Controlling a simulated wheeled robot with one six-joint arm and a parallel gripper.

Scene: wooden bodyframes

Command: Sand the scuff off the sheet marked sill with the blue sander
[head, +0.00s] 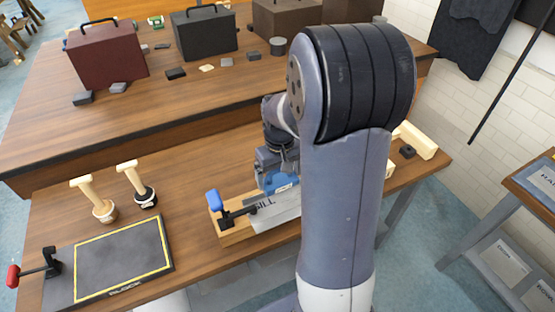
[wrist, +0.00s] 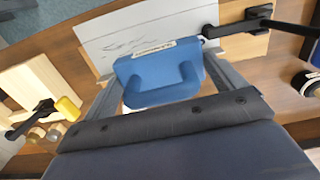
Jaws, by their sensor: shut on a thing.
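The blue sander (head: 281,182) is held in my gripper (head: 277,168), low over the grey sheet marked SILL (head: 284,211). In the wrist view the sander (wrist: 160,72) sits between the two fingers of my gripper (wrist: 163,80), which are shut on its sides. The sheet (wrist: 165,22) lies beyond the sander, with thin dark scuff lines (wrist: 130,46) just ahead of the sander's far edge. The sander overlaps the sheet's near part in that view; I cannot tell whether it touches. My arm hides the sheet's right part in the head view.
A black clamp with a blue handle (head: 214,201) grips the sheet's left end on a wooden block (head: 232,238). A dark pad with a yellow outline (head: 118,262) and two wooden-handled tools (head: 101,205) stand left. Cases (head: 104,55) stand on the rear table.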

